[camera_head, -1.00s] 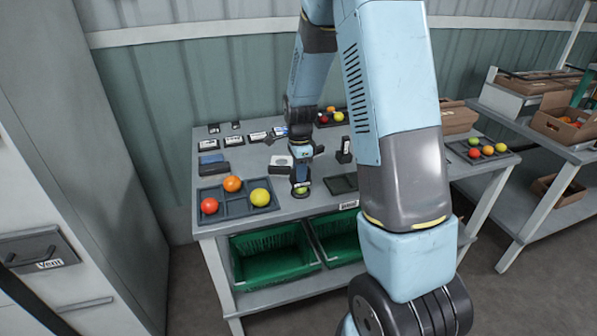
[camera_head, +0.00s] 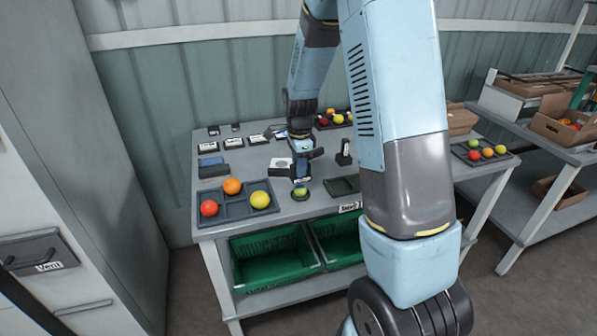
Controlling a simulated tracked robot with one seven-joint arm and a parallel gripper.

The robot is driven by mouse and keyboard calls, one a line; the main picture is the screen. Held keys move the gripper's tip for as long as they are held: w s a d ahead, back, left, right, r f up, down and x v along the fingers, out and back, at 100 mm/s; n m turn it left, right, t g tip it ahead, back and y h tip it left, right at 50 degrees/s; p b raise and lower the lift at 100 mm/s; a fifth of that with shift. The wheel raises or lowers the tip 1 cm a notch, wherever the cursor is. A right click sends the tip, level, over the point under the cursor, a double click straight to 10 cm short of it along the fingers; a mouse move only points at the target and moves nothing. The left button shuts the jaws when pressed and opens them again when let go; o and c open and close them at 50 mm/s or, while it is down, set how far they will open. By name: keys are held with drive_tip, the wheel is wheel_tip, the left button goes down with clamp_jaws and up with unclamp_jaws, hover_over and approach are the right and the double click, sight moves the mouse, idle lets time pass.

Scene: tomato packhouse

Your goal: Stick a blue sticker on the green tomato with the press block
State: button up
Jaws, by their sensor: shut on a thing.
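The green tomato (camera_head: 300,192) sits in a small dark holder near the front edge of the table. A small bluish patch shows on its top, but it is too small to make out clearly. My gripper (camera_head: 301,168) is just above it, pointing down, shut on the dark press block (camera_head: 300,179). The block is mostly hidden by the gripper and appears slightly apart from the tomato.
A dark tray (camera_head: 236,208) left of the tomato holds red, orange and yellow tomatoes. A blue-topped block (camera_head: 209,161) and small labelled boxes lie behind. An empty dark tray (camera_head: 343,186) and a black upright stand (camera_head: 344,152) are on the right. Green crates (camera_head: 272,266) sit below.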

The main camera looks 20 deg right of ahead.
drive_tip(key=shift+r, duration=2.1)
drive_tip(key=shift+w, duration=0.1)
